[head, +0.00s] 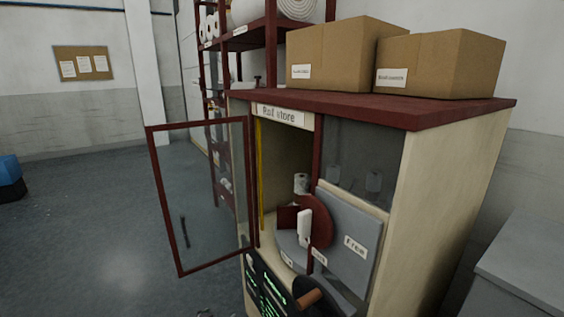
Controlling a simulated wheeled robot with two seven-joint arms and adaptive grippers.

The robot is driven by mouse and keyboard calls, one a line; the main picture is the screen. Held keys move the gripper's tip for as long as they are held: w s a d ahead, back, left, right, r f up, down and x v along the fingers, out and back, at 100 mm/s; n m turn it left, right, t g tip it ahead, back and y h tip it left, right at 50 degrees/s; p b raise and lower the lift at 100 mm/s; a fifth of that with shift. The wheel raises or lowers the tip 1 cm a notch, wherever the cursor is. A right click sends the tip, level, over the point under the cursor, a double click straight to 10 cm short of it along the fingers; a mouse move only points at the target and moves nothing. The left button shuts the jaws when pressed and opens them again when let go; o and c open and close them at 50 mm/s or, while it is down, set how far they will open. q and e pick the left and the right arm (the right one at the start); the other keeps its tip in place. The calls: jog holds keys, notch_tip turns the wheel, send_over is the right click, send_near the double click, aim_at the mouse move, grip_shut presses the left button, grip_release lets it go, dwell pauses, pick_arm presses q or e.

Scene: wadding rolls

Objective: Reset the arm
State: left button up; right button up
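Neither of my grippers nor my arms can be made out in the head view. The cabinet (430,190) labelled "Roll store" stands in the middle right. Its red-framed glass door (205,195) is swung open to the left. Inside the opening, a small white roll (301,183) stands at the back. In front of it are a dark red rounded part (321,222) with a white piece (304,228) and a grey panel (348,240) marked "Free".
A dark panel (262,287) with green markings and a brown cylindrical handle (309,298) sit low on the cabinet front. Cardboard boxes (333,55) (440,65) stand on its red top (390,107). A shelf rack (270,35) stands behind. The floor (90,235) at left is mostly clear.

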pick_arm(q)
jog(key=s+a+f+g+y, duration=0.3)
jog(key=s+f, duration=0.5)
jog(key=f, duration=0.6)
jog(key=s+f+g, duration=0.2)
jog(key=s+f, duration=0.4)
jog(key=s, duration=0.4)
jog(key=s+d+f+g, duration=0.1)
jog(key=s+f, duration=0.4)
jog(key=s, duration=0.5)
jog(key=s+f+g, duration=0.2)
jog(key=s+f, duration=0.4)
jog(key=s, duration=0.4)
jog(key=s+a+r+g+p, duration=0.1)
jog(key=s+r+p, duration=1.4)
jog(key=p, duration=1)
jog(key=shift+s+a+h, duration=0.3)
jog(key=shift+s+a, duration=0.05)
jog(key=shift+s, duration=0.55)
pick_arm(e)
jog(key=s+d+r+g, duration=0.1)
jog(key=s+r, duration=1.4)
jog(key=s, duration=0.2)
jog(key=shift+s+d+g, duration=0.3)
jog(key=shift+d, duration=0.05)
jog(key=shift+f, duration=0.1)
